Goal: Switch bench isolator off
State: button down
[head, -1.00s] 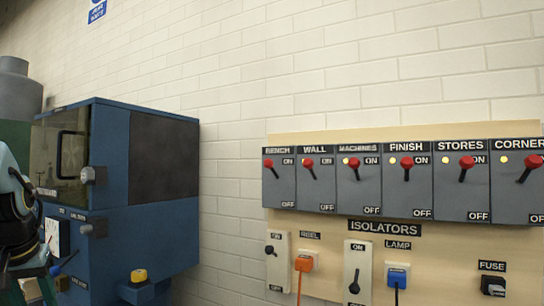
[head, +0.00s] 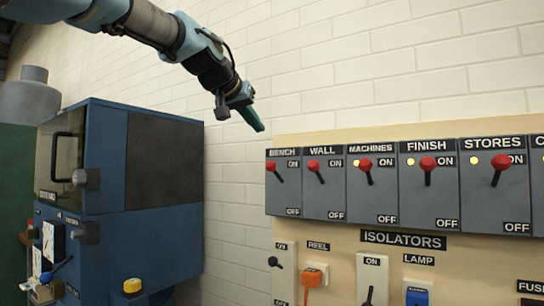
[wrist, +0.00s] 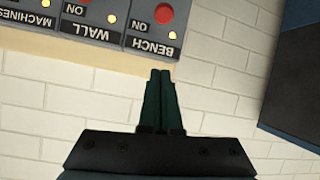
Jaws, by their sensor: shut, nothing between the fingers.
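The bench isolator (head: 283,196) is the leftmost grey box in the top row of the panel. Its red-tipped lever (head: 271,167) is up, beside the ON label.
The wall isolator (head: 322,198) stands close on the right, with more isolators beyond it. A lower row has a small switch (head: 275,262) and an orange plug (head: 314,275). A blue cabinet (head: 155,160) stands left. The brick wall between is bare.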

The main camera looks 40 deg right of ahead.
dwell(0.3)
jog(key=p, duration=0.4)
send_over(276, 173)
jog(key=w, duration=0.2)
notch_tip(276, 173, down, 4)
jog(key=shift+s+d+f, duration=0.1)
jog(key=shift+s+f, duration=0.05)
jog(key=shift+s+a+f, duration=0.25)
jog(key=shift+a+f, duration=0.2)
jog(key=shift+f, duration=0.05)
jog(key=shift+s+a+f, duration=0.2)
jog(key=shift+a+f, duration=0.2)
jog(key=shift+f, duration=0.1)
jog(key=shift+s+a+f, duration=0.25)
jog(key=shift+a+f, duration=0.1)
jog(key=shift+f, duration=0.2)
jog(key=shift+f, duration=0.1)
jog(key=shift+a+f+b, duration=0.15)
jog(key=shift+f+b, duration=0.1)
jog(key=shift+b, duration=0.8)
jog(key=shift+r+b, duration=0.1)
jog(key=shift+b, duration=0.25)
